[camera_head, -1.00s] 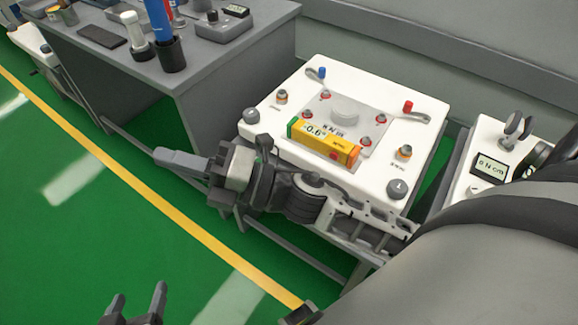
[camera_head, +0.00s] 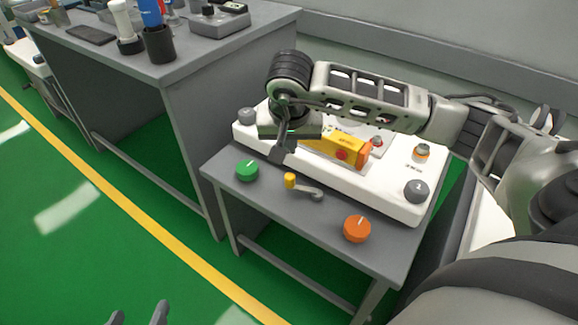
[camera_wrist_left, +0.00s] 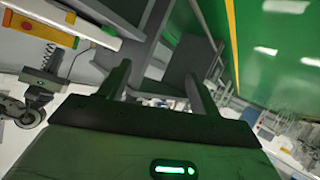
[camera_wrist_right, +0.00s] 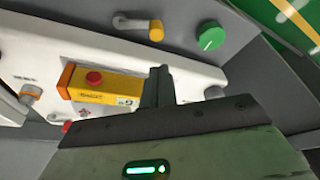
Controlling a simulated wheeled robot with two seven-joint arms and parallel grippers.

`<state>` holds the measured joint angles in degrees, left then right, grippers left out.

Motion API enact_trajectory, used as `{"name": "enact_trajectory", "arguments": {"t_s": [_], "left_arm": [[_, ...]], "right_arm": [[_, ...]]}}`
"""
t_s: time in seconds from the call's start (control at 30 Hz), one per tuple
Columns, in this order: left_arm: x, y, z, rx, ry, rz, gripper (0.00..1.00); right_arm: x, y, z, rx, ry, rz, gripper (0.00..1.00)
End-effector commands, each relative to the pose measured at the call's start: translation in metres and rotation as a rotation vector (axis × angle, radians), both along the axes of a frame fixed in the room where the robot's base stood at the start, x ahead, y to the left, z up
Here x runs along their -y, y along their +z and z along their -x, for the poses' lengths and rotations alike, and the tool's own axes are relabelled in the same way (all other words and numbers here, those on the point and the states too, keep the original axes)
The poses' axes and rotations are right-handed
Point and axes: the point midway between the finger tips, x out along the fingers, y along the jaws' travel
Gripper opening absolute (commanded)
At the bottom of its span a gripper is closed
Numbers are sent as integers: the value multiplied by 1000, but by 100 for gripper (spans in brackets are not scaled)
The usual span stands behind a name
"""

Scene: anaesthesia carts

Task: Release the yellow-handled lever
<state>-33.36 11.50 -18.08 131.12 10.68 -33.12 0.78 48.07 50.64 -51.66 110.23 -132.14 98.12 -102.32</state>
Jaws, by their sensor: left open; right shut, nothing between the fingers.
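The yellow-handled lever (camera_head: 308,192) is on the grey front ledge of the cart, between a green knob and an orange knob. Its yellow handle points to the left in the head view; it also shows at the top of the right wrist view (camera_wrist_right: 139,25). My right gripper (camera_head: 277,154) is shut and empty, above the front edge of the white panel, up and left of the lever and apart from it. My left gripper (camera_head: 139,315) is open and empty, low over the green floor at the bottom of the head view, far from the lever.
The green knob (camera_head: 247,170) and orange knob (camera_head: 357,229) flank the lever. The white panel (camera_head: 375,188) behind carries a yellow instrument (camera_head: 333,146), partly hidden by my right arm. A grey desk (camera_head: 150,75) stands to the left. The floor in front is free.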

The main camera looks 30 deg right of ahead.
Motion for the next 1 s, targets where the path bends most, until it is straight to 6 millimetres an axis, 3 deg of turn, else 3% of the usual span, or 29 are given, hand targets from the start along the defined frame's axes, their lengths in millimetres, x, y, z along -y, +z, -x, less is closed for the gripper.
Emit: {"name": "enact_trajectory", "arguments": {"t_s": [0.17, 0.6, 0.8, 1.0], "left_arm": [[0, 0, 0, 9, 0, 4, 63], [6, 11, -1, 104, -7, 51, 63], [7, 20, 0, 135, -10, 65, 63], [7, 22, 3, 136, -9, 70, 63]], "right_arm": [[1, -9, -2, -1, 0, -3, 0], [13, -81, -22, -2, -2, -6, 0], [16, -94, -27, -1, 0, -6, 0], [16, -95, -28, 0, 1, -6, 0]]}}
